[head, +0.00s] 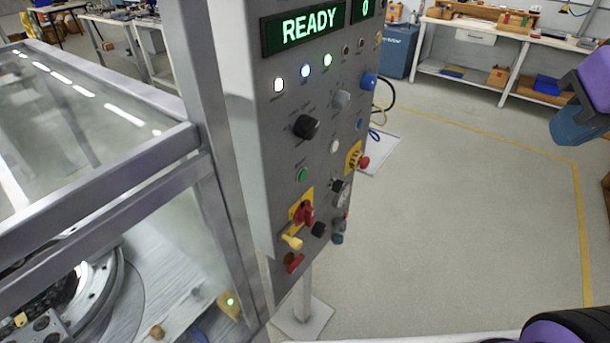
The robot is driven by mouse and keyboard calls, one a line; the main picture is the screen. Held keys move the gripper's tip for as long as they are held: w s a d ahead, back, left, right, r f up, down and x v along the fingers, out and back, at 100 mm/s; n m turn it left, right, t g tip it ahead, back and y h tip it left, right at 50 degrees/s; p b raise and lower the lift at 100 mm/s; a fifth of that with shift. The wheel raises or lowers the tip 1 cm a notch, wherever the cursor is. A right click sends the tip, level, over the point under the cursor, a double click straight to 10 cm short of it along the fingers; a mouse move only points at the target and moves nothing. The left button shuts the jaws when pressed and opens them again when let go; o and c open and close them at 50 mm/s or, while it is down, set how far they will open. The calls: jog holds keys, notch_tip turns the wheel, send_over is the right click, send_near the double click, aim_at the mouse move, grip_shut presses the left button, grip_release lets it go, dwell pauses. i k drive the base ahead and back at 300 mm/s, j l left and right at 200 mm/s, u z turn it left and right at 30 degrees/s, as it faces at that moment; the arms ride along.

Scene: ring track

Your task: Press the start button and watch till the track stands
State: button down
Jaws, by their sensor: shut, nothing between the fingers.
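The control panel (285,130) stands upright in the middle of the head view. Its display (308,29) reads READY in green. A smaller display (366,8) beside it shows what looks like a 0. A green push button (303,175) sits on the lower half of the panel, uncovered; its label is too small to read. The ring track (95,290) is partly seen at the lower left, behind the clear panels of a metal-framed enclosure (95,225). My gripper is not in view; only purple and dark parts of my arm show at the right edge and lower right.
The panel also carries a white button (334,146), a black knob (306,126), a red-and-yellow switch (302,211), a red emergency-type button (361,162) and lit lamps (305,71). Open floor (480,190) lies right of it. Workbenches (500,35) stand behind.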

aim_at(303, 174)
jog(key=k+j, duration=0.8)
